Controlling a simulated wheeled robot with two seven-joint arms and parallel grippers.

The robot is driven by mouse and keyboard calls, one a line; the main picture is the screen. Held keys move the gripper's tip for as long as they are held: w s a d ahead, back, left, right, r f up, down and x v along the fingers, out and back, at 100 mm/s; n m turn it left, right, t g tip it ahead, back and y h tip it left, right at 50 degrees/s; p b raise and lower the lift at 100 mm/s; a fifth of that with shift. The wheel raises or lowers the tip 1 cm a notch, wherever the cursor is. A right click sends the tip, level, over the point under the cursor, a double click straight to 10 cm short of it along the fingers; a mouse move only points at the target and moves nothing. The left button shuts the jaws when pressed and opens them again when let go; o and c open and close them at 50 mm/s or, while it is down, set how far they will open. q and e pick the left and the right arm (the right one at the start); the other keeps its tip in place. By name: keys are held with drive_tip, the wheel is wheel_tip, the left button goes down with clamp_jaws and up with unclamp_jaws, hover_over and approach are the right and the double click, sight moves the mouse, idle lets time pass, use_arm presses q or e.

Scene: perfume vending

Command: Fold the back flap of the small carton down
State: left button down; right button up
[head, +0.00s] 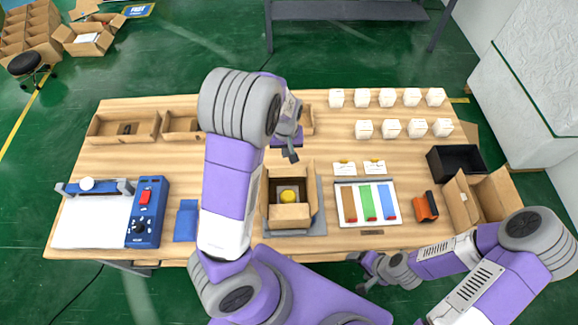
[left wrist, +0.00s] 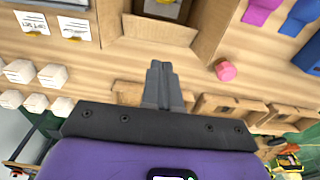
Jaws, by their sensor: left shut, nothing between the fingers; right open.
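The small open carton (head: 290,214) stands on a grey fixture at the front middle of the table. A round yellow item (head: 287,196) sits inside it. Its side flaps stand up at left and right. In the left wrist view the carton's cardboard wall (left wrist: 158,32) is at the top, with its back edge toward my fingers. My left gripper (head: 291,155) is shut and empty just behind the carton; its fingertips (left wrist: 158,66) point at the back side. I cannot tell whether they touch the flap. My right gripper (head: 362,268) is open and empty off the table's front edge.
A tray of brown, green and blue strips (head: 367,203) lies right of the carton, with two white cards (head: 344,168) behind it. White boxes (head: 390,128) stand at the back right. A blue machine (head: 148,212) stands at left. A pink piece (left wrist: 226,70) lies near the carton.

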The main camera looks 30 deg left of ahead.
use_arm(q)
hover_over(287, 176)
drive_tip(key=w+a, duration=0.1)
drive_tip(key=w, duration=0.1)
wheel_tip(287, 176, down, 8)
drive_tip(key=shift+s+d+f, duration=0.3)
drive_tip(key=shift+s+f, duration=0.35)
drive_tip(key=shift+f, duration=0.25)
drive_tip(key=shift+s+d+f, duration=0.1)
drive_tip(key=shift+d+f, duration=0.1)
drive_tip(key=shift+f, duration=0.35)
use_arm(e)
drive_tip(key=shift+w+f, duration=0.15)
drive_tip(key=shift+w, duration=0.2)
use_arm(q)
drive_tip(key=shift+s+d+f, duration=0.1)
drive_tip(key=shift+s, duration=0.1)
use_arm(e)
drive_tip(key=shift+s+f, duration=0.1)
drive_tip(key=shift+f, duration=0.05)
